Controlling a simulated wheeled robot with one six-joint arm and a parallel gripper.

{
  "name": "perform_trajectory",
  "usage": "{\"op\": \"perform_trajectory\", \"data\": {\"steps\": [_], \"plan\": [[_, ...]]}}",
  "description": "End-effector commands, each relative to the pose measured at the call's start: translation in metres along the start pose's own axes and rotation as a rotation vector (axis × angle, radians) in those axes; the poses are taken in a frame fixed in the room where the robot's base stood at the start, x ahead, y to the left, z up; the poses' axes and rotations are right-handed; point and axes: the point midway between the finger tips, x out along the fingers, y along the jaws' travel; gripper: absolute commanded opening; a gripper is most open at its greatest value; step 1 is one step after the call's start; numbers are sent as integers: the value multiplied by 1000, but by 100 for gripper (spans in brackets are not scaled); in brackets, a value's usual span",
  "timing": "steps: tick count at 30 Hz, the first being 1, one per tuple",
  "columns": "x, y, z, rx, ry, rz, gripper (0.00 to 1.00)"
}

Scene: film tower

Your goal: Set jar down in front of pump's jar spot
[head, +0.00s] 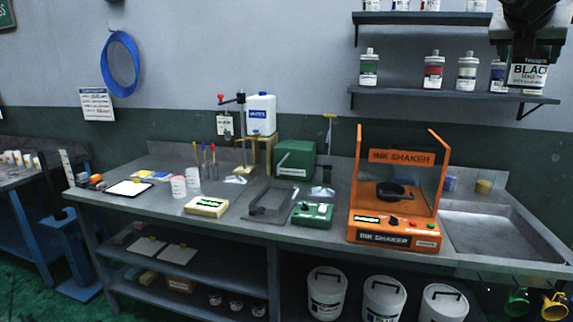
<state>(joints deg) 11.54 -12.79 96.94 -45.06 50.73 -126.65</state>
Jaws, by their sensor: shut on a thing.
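My gripper (529,50), dark and partly cut off by the top edge, is at the upper right. It is shut on a jar with a label reading BLACK (528,76). The jar hangs upright in front of the wall shelf, high above the bench. The pump (241,110) has a red-knobbed handle and stands at the back of the bench, left of centre. A white jug (261,114) sits on a yellowish stand beside it. The pump's jar spot is too small to make out clearly. The gripper is far to the right of the pump.
The orange ink shaker (392,239) stands on the bench (330,248) between jar and pump. A green box (295,160), a grey tray (268,209), a small green device (312,215) and a yellow block (207,207) surround the pump area. A sink (490,230) is at right.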

Motion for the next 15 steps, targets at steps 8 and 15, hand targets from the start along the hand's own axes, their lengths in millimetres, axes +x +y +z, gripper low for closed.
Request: {"op": "perform_trajectory", "data": {"steps": [8, 15], "plan": [[8, 24, -38, -28, 1, 48, 30], [22, 45, -81, -55, 1, 97, 30]]}}
